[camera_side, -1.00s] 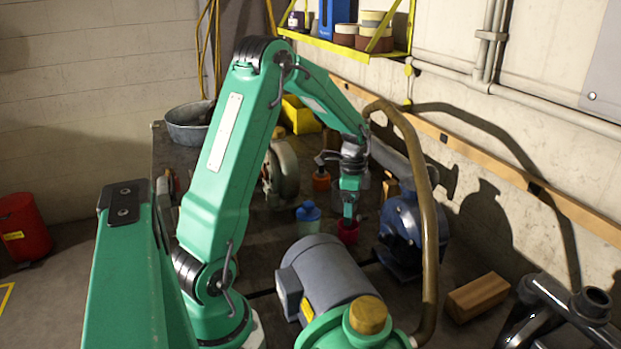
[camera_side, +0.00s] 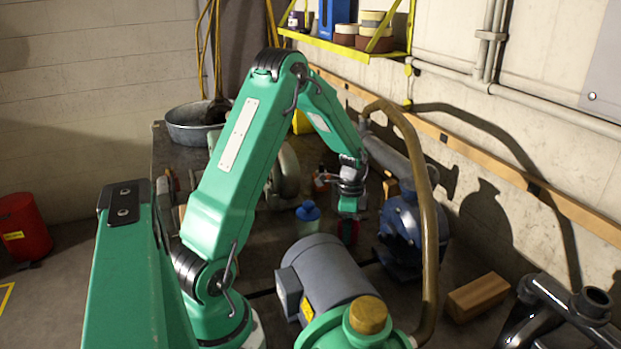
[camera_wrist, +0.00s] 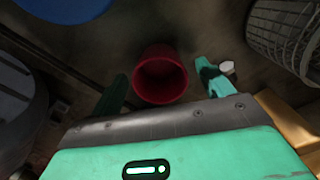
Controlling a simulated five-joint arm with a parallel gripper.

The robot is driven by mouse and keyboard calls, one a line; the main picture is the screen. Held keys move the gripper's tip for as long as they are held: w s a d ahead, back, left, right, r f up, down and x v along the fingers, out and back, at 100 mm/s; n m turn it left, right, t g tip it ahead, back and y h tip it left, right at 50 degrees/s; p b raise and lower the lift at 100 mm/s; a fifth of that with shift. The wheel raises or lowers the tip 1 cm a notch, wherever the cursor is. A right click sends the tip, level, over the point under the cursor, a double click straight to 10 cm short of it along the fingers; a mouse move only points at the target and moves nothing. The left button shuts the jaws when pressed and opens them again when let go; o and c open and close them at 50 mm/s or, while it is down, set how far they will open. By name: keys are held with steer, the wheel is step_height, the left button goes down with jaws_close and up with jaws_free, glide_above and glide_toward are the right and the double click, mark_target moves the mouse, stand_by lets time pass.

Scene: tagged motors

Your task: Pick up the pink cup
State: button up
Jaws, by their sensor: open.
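The pink cup (camera_wrist: 161,79), deep pinkish red, shows its open rim and dark inside in the wrist view. In the side view the cup (camera_side: 354,231) stands on the table, mostly hidden behind my gripper (camera_side: 348,227). My gripper, also in the wrist view (camera_wrist: 162,84), is open. One finger is left of the cup and the other right of it, with a visible gap on the right. I cannot tell whether the left finger touches the cup.
A blue bottle (camera_side: 307,212) stands just left of the cup. A grey motor (camera_side: 325,275) is in front, and a dark blue pump (camera_side: 401,232) is close on the right. A brown hose (camera_side: 428,210) arches beside my arm. A wooden block (camera_side: 478,297) lies at right.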

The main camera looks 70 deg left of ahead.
steer(key=shift+f, duration=0.7)
steer(key=c, duration=1.1)
steer(key=shift+o, duration=0.2)
steer(key=shift+r, duration=0.1)
step_height(320, 180, up, 10)
